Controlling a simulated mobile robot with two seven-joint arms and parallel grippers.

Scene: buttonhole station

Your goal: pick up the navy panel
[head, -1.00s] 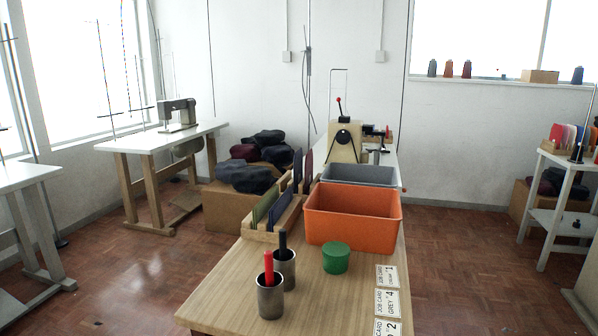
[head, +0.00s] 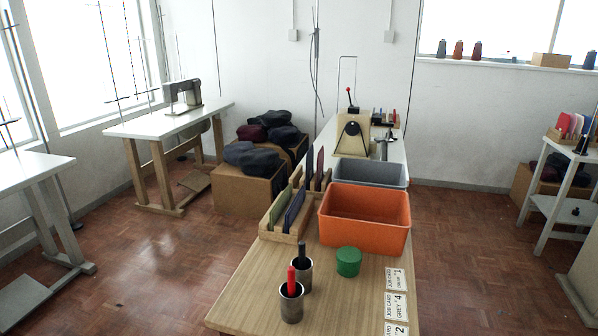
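A dark navy panel (head: 295,209) stands upright in the front wooden rack (head: 267,233), at the left edge of the near wooden table. An olive green panel (head: 278,219) stands just left of it in the same rack. Behind, another dark bluish panel (head: 309,166) and a maroon panel (head: 319,168) stand upright; their lower parts are partly hidden. Neither of my grippers is in view.
An orange bin (head: 365,232) stands right of the rack, with a grey bin (head: 370,172) behind it. Two metal cups (head: 291,305) holding a red and a black handle, a green round lidded pot (head: 348,262) and job cards (head: 396,306) occupy the table front.

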